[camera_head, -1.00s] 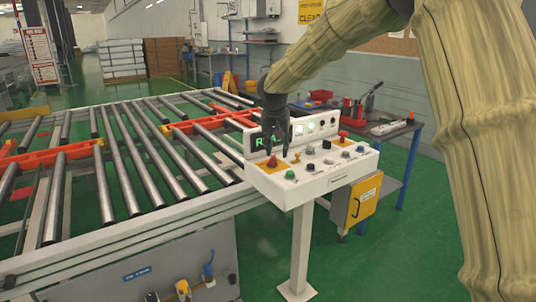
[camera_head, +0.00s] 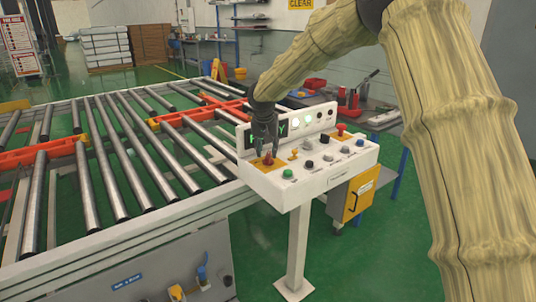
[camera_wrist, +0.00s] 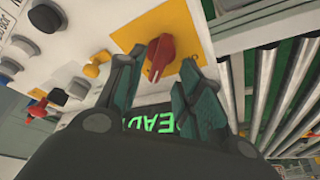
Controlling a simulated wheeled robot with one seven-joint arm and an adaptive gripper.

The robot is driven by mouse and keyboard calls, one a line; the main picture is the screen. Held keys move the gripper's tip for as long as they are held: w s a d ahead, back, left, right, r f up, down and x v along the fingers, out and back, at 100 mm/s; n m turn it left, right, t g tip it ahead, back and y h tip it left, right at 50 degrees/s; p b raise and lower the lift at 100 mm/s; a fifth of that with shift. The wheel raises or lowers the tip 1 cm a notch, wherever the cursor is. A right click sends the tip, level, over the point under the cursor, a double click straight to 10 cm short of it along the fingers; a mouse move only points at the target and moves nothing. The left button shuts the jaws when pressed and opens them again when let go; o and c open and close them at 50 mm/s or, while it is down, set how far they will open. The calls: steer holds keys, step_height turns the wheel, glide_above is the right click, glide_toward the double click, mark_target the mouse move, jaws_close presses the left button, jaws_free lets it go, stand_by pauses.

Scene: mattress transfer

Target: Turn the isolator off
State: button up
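The isolator is a red rotary switch (camera_head: 268,160) on a yellow plate at the left end of the white control panel (camera_head: 320,181). In the wrist view the red handle (camera_wrist: 159,56) sits on its yellow plate (camera_wrist: 179,28), just beyond my fingertips. My gripper (camera_head: 265,149) points down over the switch, and its dark fingers partly hide the panel's green-lit display. In the wrist view my gripper (camera_wrist: 160,75) is open, with one finger on each side of the handle's line. I cannot tell whether either finger touches it.
The panel also carries a green button (camera_head: 288,173), black knobs, a small yellow knob (camera_head: 294,154) and a red button (camera_head: 340,128). A roller conveyor (camera_head: 110,165) runs along the left. A yellow box (camera_head: 360,197) hangs below on the right.

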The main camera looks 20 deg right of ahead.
mark_target(268, 154)
steer(key=shift+x, duration=1.65)
steer(key=shift+d, duration=0.1)
steer(key=shift+s, duration=0.1)
jaws_close()
